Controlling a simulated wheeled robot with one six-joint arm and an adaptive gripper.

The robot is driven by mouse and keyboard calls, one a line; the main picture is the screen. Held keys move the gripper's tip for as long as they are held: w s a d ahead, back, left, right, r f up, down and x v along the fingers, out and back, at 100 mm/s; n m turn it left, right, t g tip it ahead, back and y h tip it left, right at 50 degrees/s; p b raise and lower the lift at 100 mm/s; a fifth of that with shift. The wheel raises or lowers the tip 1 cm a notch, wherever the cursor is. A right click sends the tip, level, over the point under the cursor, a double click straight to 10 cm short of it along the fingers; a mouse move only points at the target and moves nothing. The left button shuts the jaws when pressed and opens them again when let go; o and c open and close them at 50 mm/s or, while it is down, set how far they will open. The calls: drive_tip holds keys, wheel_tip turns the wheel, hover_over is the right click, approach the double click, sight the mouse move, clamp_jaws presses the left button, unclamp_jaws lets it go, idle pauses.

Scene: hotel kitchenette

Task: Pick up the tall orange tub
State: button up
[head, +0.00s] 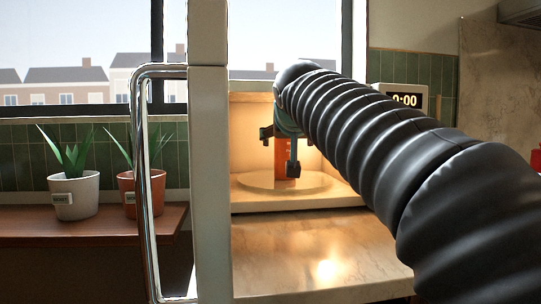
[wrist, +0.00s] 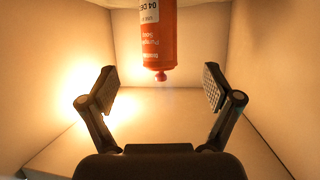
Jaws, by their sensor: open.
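The tall orange tub (head: 281,160) stands upright on a round plate (head: 255,181) inside a lit, open microwave-like compartment, partly hidden by my gripper in the head view. In the wrist view the tub (wrist: 158,38) appears upside down at the top centre, with a white label and a small knob at its end; its base is out of frame. My gripper (wrist: 160,90) is open and empty inside the compartment. Its two fingers are spread left and right of the tub's line, apart from it. In the head view my gripper (head: 281,145) overlaps the tub.
The open door (head: 209,150) with a chrome handle (head: 143,180) stands left of the opening. The compartment's walls (wrist: 270,70) are close on both sides. A clock display (head: 404,99) is at right. Two potted plants (head: 72,192) stand on a wooden shelf at left. The counter in front (head: 290,250) is bare.

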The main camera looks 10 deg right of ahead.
sight(285, 143)
drive_tip(key=w, duration=0.3)
drive_tip(key=w+p, duration=0.1)
drive_tip(key=w, duration=0.1)
drive_tip(key=shift+w+d, duration=0.35)
drive_tip(key=shift+d, duration=0.05)
drive_tip(key=x, duration=0.5)
drive_tip(key=shift+w+d+p, duration=0.1)
drive_tip(key=shift+w+p, duration=0.2)
drive_tip(key=shift+w, duration=0.05)
drive_tip(key=c, duration=1.5)
